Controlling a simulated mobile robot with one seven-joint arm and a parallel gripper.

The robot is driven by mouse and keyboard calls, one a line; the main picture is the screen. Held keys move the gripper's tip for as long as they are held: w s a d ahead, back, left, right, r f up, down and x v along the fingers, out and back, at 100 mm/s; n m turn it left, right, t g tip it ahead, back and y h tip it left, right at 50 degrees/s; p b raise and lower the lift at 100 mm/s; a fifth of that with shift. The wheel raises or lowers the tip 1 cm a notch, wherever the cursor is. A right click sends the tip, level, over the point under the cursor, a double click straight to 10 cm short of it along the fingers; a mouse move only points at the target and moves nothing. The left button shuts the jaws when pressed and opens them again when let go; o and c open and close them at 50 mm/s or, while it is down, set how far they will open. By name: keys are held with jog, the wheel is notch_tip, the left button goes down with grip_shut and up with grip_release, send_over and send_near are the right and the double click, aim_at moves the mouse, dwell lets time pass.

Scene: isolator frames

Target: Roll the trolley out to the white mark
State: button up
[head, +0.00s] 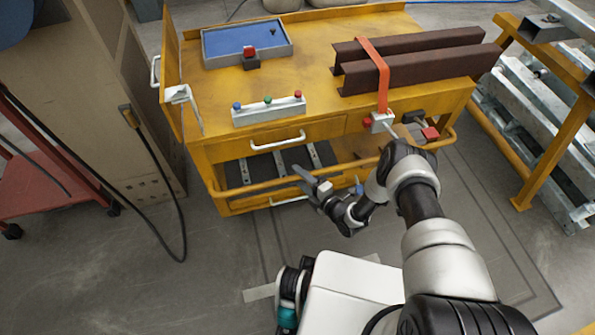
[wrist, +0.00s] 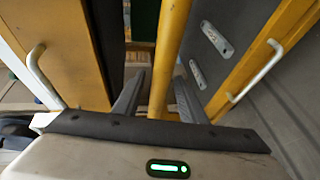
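The yellow trolley (head: 310,128) stands in front of me, with drawers and a yellow push bar (head: 254,187) along its near side. A pale strip on the floor (head: 260,293), likely the white mark, lies nearer to me and is partly hidden by my base. My gripper (head: 305,181) is at the push bar, left of its middle. In the wrist view, the push bar (wrist: 172,50) runs between the two spread fingers of my gripper (wrist: 159,82). Gaps show on both sides, so the fingers are not closed on it.
On the trolley top are a blue tray (head: 246,42), a button box (head: 268,111) and brown beams (head: 420,65) under an orange strap. A yellow rack (head: 553,150) stands right, a cabinet (head: 110,95) and red cart (head: 40,185) left. A dark cable (head: 160,165) hangs to the floor.

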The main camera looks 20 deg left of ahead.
dwell(0.3)
grip_shut()
